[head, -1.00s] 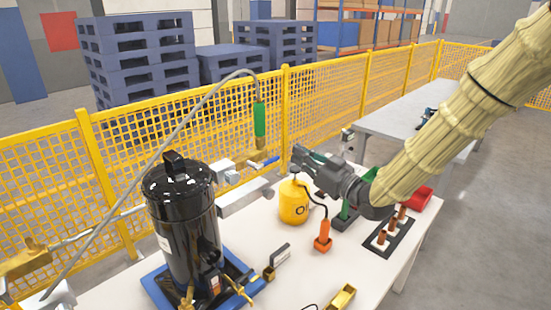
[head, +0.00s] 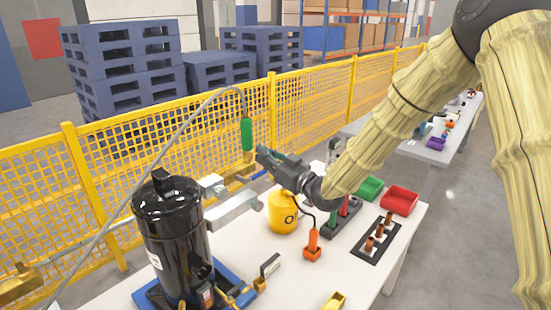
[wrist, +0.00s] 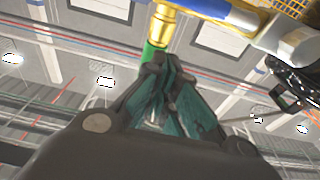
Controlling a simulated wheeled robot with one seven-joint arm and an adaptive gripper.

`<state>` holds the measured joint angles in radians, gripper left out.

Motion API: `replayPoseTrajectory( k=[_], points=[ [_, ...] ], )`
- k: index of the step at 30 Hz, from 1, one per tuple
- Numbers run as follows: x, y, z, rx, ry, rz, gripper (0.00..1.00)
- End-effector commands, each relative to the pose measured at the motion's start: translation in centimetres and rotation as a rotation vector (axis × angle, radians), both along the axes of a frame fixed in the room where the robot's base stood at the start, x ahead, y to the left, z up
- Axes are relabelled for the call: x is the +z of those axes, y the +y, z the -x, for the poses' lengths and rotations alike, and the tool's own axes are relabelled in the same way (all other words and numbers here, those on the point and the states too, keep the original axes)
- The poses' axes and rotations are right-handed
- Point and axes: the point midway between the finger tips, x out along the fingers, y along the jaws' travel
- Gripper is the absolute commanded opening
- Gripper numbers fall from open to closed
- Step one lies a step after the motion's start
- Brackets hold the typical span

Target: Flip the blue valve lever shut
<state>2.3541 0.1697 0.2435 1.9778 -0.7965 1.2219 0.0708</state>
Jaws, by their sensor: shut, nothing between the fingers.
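The blue valve lever (head: 259,175) shows as a small blue strip below the gripper tip in the head view; most of it is hidden. In the wrist view a blue bar (wrist: 238,16) runs from the brass fitting (wrist: 160,27) toward a pale cylinder, beyond the fingertips. My gripper (head: 262,154) is shut and empty, pointing left beside the lower brass end of the green-sleeved hose (head: 247,134). In the wrist view my gripper tips (wrist: 160,62) overlap the green sleeve and sit just below the fitting. I cannot tell whether they touch.
A black compressor (head: 172,232) stands on a blue base at left. A yellow canister (head: 283,212), orange tool (head: 312,245), and rack with copper pieces (head: 375,240) stand on the white table under my arm. A yellow mesh fence (head: 185,147) runs close behind.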

Motion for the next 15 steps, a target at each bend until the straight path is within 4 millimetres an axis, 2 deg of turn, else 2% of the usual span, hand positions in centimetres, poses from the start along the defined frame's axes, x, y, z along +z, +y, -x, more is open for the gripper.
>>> replayPoseTrajectory(
  k=[2,6,15],
  points=[
    [0.2,0.8,-0.8,0.001,0.002,0.001,0.0],
    [-1.6,0.4,-0.4,0.0,0.003,0.0,0.0],
    [-3.6,0.1,-0.1,0.0,0.001,0.001,0.0]
  ],
)
